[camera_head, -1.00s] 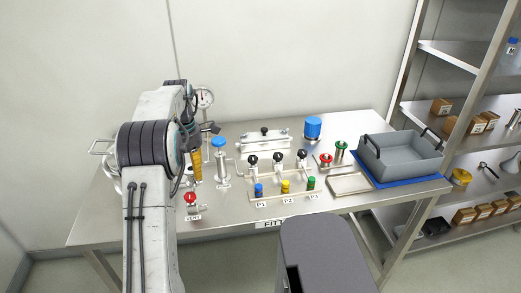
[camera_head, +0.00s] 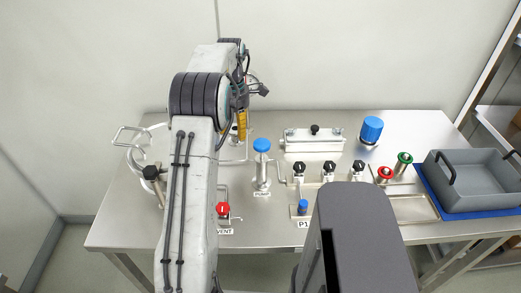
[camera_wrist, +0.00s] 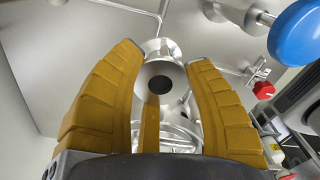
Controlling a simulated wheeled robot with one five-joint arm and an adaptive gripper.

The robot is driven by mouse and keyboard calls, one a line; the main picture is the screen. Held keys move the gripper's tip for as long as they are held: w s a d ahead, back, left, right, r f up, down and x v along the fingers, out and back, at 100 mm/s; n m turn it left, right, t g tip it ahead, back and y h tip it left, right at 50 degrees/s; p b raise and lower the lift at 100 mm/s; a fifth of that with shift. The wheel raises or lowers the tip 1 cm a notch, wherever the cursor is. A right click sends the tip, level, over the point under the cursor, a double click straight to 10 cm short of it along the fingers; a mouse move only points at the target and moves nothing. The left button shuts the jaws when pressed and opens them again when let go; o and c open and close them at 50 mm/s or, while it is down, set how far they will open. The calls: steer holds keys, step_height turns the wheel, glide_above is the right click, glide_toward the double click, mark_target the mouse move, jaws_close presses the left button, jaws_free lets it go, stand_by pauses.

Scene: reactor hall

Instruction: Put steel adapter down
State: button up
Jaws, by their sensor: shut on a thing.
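In the head view my gripper (camera_head: 242,126) is over the left rear part of the steel table (camera_head: 270,215), mostly behind my arm. The adapter is hard to make out there, and I cannot tell its height above the table.
A blue-capped pump (camera_head: 262,165) stands just right of my gripper. A red vent valve (camera_head: 222,209) is in front, and looped steel pipework (camera_head: 135,137) is at left. A valve row, a shallow steel tray (camera_head: 415,208) and a grey bin (camera_head: 475,182) occupy the right.

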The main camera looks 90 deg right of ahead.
mark_target(236, 143)
steer(key=shift+f+p, duration=2)
steer(key=shift+f, duration=0.75)
steer(key=shift+a+f+p, duration=0.1)
steer(key=shift+f+p, duration=0.25)
steer(key=shift+p, duration=0.3)
steer(key=shift+f, duration=1.55)
steer(key=o, duration=1.2)
steer(key=shift+f, duration=0.1)
